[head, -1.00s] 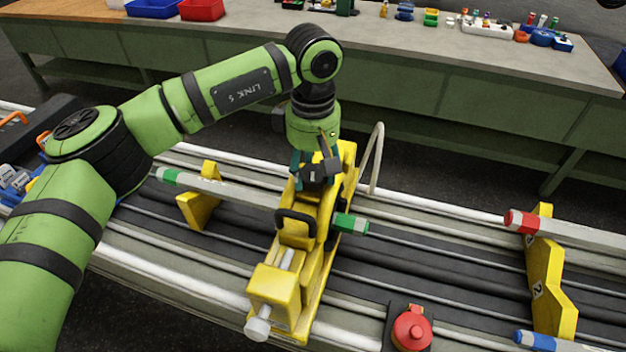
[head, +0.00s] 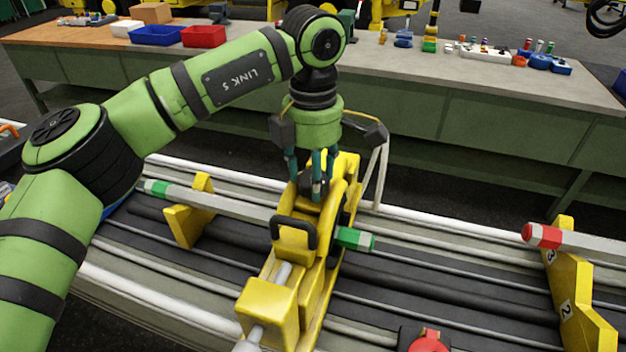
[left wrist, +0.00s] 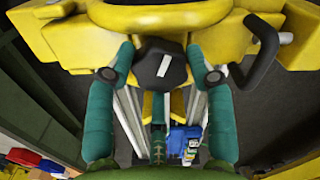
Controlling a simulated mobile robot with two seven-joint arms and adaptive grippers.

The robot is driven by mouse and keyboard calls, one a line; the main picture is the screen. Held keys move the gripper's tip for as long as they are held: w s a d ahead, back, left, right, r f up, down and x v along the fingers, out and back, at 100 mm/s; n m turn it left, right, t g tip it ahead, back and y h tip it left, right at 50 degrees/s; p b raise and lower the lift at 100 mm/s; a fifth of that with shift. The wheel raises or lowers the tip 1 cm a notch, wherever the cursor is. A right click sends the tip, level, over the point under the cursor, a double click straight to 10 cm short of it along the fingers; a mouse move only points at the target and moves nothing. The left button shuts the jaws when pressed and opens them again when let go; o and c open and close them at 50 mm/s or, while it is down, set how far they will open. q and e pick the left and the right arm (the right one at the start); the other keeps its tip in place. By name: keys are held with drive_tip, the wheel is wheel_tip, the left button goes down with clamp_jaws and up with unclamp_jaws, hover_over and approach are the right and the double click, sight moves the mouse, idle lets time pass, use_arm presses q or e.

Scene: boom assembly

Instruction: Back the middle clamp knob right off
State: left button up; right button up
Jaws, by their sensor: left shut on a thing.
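The middle clamp (head: 292,240) is a yellow frame with a black handle, standing across the rails in the head view. Its dark knob (left wrist: 158,66), with a white stripe on top, shows between my fingers in the left wrist view. My left gripper (head: 314,188) points down over the back part of the clamp, its teal fingers around the knob and shut on it. The fingers partly hide the knob in the head view. A grey bar with green ends (head: 232,205) passes through the clamp. My right gripper is not in view.
A yellow support (head: 188,222) stands left of the clamp and a numbered yellow bracket (head: 570,295) stands at the right, beside a red-ended bar (head: 575,240). A red button (head: 428,342) is at the front. A long workbench (head: 480,105) runs behind.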

use_arm(q)
drive_tip(key=n+b, duration=0.1)
drive_tip(key=n, duration=0.1)
drive_tip(key=n+b, duration=0.1)
drive_tip(key=n, duration=0.2)
drive_tip(key=shift+f+n, duration=0.2)
drive_tip(key=shift+n, duration=0.1)
drive_tip(key=n+b, duration=0.2)
drive_tip(key=n, duration=0.3)
drive_tip(key=shift+n, duration=0.3)
drive_tip(key=n+b, duration=0.2)
drive_tip(key=n, duration=0.3)
drive_tip(key=n+b, duration=0.1)
drive_tip(key=n, duration=0.4)
drive_tip(key=shift+n+b, duration=0.3)
drive_tip(key=o, duration=1.2)
drive_tip(key=shift+c, duration=0.2)
drive_tip(key=shift+r, duration=0.1)
